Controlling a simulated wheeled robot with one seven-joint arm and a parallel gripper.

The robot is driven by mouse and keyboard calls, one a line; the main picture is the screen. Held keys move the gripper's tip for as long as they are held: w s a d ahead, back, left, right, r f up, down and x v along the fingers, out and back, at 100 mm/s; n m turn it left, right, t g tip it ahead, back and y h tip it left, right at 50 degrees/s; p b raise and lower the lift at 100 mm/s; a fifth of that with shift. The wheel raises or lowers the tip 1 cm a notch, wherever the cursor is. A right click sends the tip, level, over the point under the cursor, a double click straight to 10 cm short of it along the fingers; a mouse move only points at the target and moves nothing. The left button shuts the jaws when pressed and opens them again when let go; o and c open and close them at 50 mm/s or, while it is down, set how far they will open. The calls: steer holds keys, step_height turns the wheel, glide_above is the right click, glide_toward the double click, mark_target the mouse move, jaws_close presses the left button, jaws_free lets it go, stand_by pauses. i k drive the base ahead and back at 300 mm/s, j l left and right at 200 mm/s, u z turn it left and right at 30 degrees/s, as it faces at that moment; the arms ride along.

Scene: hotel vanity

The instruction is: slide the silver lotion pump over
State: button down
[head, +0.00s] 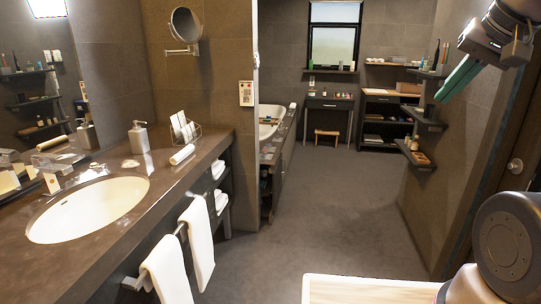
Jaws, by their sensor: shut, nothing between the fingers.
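The silver lotion pump (139,138) stands upright on the dark vanity counter (205,150), behind the white oval basin (90,208) and close to the mirror. Its reflection shows in the mirror to its left. My gripper (440,99) is at the upper right of the head view, with green fingers pointing down and left. The fingers are shut and empty. It is raised in the air, far from the pump.
A rolled white towel (182,154) and a wire rack with cards (184,130) are to the pump's right. The faucet and small items are to its left. White towels (168,270) hang from the front rail. The floor (330,200) is open.

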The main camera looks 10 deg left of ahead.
mark_target(138, 136)
steer(key=i+u, duration=0.45)
steer(key=i, duration=0.15)
steer(key=i+l+u, duration=0.3)
steer(key=i+u, duration=0.2)
steer(key=i+l+u, duration=0.1)
steer(key=i+u, duration=0.3)
steer(key=i+l+u, duration=0.15)
steer(key=u, duration=0.25)
steer(key=i+l+u, duration=0.2)
steer(key=u, duration=0.2)
steer(key=i+l+u, duration=0.2)
steer(key=l+u, duration=0.2)
steer(key=i+l+u, duration=0.15)
steer(key=l+u, duration=0.15)
steer(key=l, duration=0.2)
steer(key=i, duration=0.05)
